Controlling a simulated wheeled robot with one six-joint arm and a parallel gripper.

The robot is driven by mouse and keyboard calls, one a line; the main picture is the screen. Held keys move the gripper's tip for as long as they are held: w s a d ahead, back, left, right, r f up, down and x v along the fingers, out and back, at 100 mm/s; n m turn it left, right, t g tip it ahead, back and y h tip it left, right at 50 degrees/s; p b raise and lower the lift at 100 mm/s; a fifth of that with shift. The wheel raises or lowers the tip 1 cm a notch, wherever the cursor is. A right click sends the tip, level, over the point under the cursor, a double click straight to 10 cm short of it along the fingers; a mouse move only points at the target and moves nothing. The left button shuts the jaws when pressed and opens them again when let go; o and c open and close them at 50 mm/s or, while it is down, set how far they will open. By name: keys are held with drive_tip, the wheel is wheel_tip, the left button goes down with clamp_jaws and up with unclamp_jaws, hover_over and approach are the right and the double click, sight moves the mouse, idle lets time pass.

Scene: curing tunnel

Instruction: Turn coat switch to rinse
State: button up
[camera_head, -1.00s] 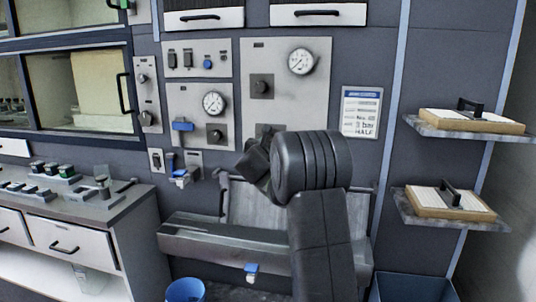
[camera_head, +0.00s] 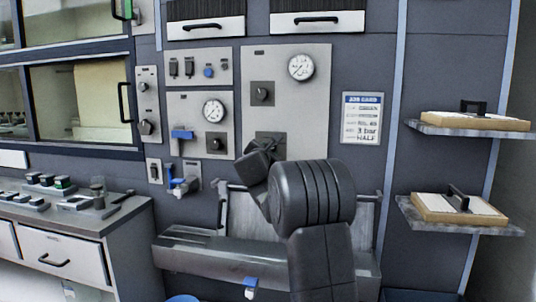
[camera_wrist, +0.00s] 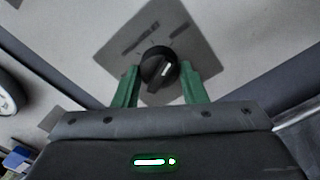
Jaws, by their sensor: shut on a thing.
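The plate's lettering is too blurred to read. My gripper (camera_wrist: 159,72) has its two green fingers on either side of the knob, shut on it. In the head view, the dark plate (camera_head: 270,138) shows low on the tall grey panel (camera_head: 300,120). My arm hides its knob and my fingertips there.
Another black knob (camera_head: 262,93) and a pressure gauge (camera_head: 301,67) sit above on the same panel. A blue-handled valve (camera_head: 182,134) and a second gauge (camera_head: 213,110) are to the left. A grey trough (camera_head: 215,254) juts out below. Two shelves (camera_head: 470,130) stick out at right.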

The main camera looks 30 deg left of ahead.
drive_tip(key=shift+c, duration=0.2)
drive_tip(key=o, duration=1)
drive_tip(key=shift+s, duration=0.1)
drive_tip(key=b+v, duration=0.2)
drive_tip(key=v, duration=1.1)
drive_tip(key=shift+s+d, duration=0.15)
drive_tip(key=shift+s, duration=0.15)
drive_tip(key=shift+w, duration=0.1)
drive_tip(key=p+x, duration=0.2)
drive_tip(key=x, duration=1.1)
drive_tip(key=shift+w, duration=0.3)
drive_tip(key=shift+s, duration=0.1)
